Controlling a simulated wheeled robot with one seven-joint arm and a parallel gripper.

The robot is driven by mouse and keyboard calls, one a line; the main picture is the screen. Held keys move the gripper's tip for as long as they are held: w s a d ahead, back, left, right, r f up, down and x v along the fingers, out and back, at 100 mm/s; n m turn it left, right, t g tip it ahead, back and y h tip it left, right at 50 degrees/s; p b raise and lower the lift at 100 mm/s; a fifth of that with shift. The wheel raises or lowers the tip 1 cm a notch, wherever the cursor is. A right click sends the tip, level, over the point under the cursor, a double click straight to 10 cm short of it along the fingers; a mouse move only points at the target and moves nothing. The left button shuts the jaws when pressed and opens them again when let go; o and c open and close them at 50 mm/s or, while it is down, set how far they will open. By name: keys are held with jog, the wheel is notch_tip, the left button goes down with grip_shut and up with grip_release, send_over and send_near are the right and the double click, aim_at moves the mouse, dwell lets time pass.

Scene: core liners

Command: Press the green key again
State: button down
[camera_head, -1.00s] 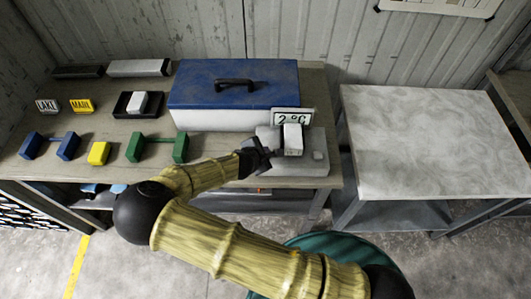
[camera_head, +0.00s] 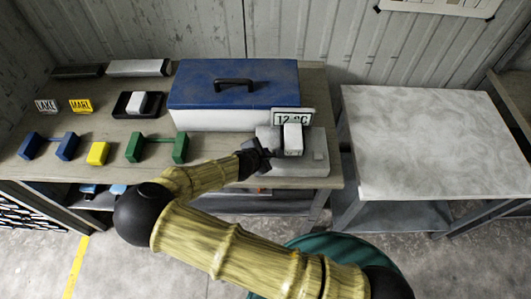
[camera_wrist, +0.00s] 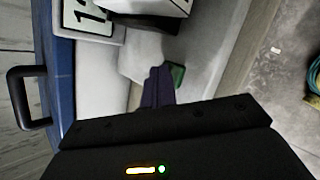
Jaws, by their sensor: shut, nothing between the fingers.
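My gripper (camera_head: 262,157) is shut and empty, pointing down at the front left part of the grey device (camera_head: 308,167). In the wrist view its dark fingertips (camera_wrist: 158,76) are right at the green key (camera_wrist: 178,73) and hide part of it. I cannot tell whether they touch it or whether it is pressed down. The key is hidden behind my gripper in the head view. The device's display (camera_head: 288,117) seems to read 12 °C. A white block (camera_head: 293,138) stands on the device beside my gripper.
A blue-lidded box (camera_head: 215,90) stands behind the device. Green (camera_head: 180,148) and blue (camera_head: 67,147) dumbbell-shaped pieces and a yellow block (camera_head: 98,153) lie to the left. A pale-topped table (camera_head: 430,140) stands to the right across a gap, its top clear.

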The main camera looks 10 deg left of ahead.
jog(key=shift+r+p, duration=0.65)
jog(key=shift+r, duration=0.3)
jog(key=shift+r+p, duration=1.25)
jog(key=shift+r, duration=0.35)
jog(key=shift+r+p, duration=0.65)
jog(key=shift+r, duration=0.3)
jog(key=shift+f, duration=0.1)
